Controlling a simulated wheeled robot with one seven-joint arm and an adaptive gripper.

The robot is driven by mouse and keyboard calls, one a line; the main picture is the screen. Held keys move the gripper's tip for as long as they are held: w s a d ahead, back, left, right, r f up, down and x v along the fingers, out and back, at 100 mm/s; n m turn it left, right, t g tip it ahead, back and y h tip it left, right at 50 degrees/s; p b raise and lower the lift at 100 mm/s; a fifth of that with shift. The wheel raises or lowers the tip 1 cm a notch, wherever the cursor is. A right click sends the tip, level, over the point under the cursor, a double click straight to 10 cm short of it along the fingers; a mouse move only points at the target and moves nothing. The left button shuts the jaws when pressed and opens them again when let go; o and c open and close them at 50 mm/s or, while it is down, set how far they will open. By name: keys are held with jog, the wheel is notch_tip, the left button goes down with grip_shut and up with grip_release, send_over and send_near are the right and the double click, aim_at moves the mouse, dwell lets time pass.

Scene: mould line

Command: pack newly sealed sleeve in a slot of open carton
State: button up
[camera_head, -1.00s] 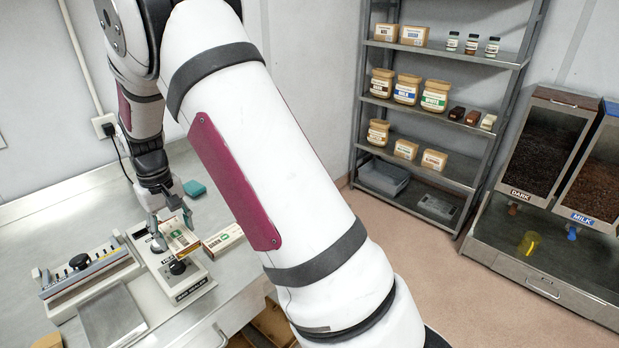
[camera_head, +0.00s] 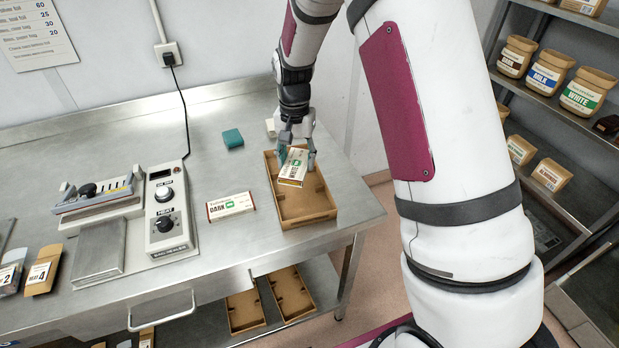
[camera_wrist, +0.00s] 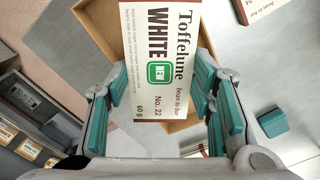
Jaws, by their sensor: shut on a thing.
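My gripper (camera_head: 297,152) is shut on a white sleeve (camera_head: 293,168) with a brown edge and a green NEW patch. In the wrist view the sleeve (camera_wrist: 158,60) reads Toffelune WHITE No. 22, between the teal finger pads. The sleeve is held tilted over the far part of the open brown carton (camera_head: 305,207) on the bench. The carton also shows behind the sleeve in the wrist view (camera_wrist: 186,124). The carton's near part looks empty; its far part is partly hidden. I cannot tell whether the sleeve touches the carton.
A sleeve marked DARK (camera_head: 231,206) lies left of the carton. The sealer (camera_head: 167,222) stands farther left, and a teal block (camera_head: 232,138) lies behind. Two more cartons (camera_head: 291,293) sit on the lower shelf. The bench's right edge is close to the carton.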

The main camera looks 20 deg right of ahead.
aim_at(305, 174)
jog(key=m, duration=0.2)
jog(key=s+f+m, duration=0.1)
jog(key=m, duration=0.1)
jog(key=s+m, duration=0.1)
jog(key=shift+s+d+f+m, duration=0.15)
jog(key=shift+f+m, duration=0.25)
jog(key=m, duration=0.2)
jog(key=s+f+m, duration=0.1)
jog(key=m, duration=0.1)
jog(key=s+m, duration=0.1)
jog(key=m, duration=0.1)
jog(key=shift+s+f+p, duration=0.2)
jog(key=shift+f+p, duration=0.1)
jog(key=shift+f, duration=0.1)
jog(key=shift+f+b, duration=1)
jog(key=shift+f, duration=2.15)
jog(key=shift+f, duration=0.2)
jog(key=o, duration=1.2)
jog(key=shift+c, duration=0.2)
